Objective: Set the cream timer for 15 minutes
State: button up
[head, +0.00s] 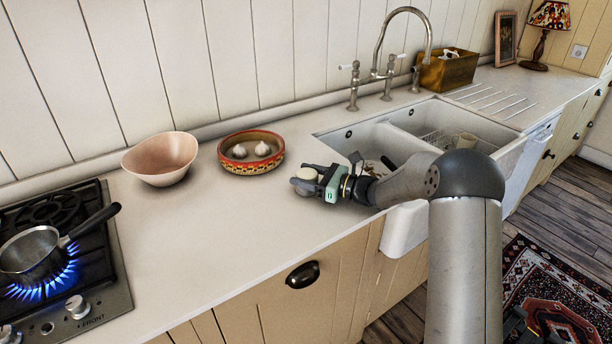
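A small round cream thing, which looks like the cream timer (306,174), shows at the tip of my gripper (304,184), over the worktop left of the sink. The grey fingers are right at it and cover its lower part. I cannot tell whether they press on it or only stand around it. Its dial and any marks are too small to read.
A pan (32,250) sits on the hob over a lit blue flame, its handle pointing right. A pink bowl (160,160) and a patterned dish (251,167) with garlic stand at the back. A double sink (345,140) lies right. The front worktop (215,240) is clear.

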jog(key=shift+f+t+b, duration=0.15)
jog(key=shift+t+b, duration=0.15)
jog(key=shift+b, duration=0.15)
jog(key=shift+m, duration=0.3)
jog(key=o, duration=1)
jog(key=shift+d, duration=0.1)
jog(key=v, duration=0.8)
jog(key=b+v, duration=0.1)
jog(key=v, duration=0.8)
jog(key=shift+s+r+b, duration=0.2)
jog(key=shift+r+b, duration=0.1)
jog(key=shift+r, duration=0.1)
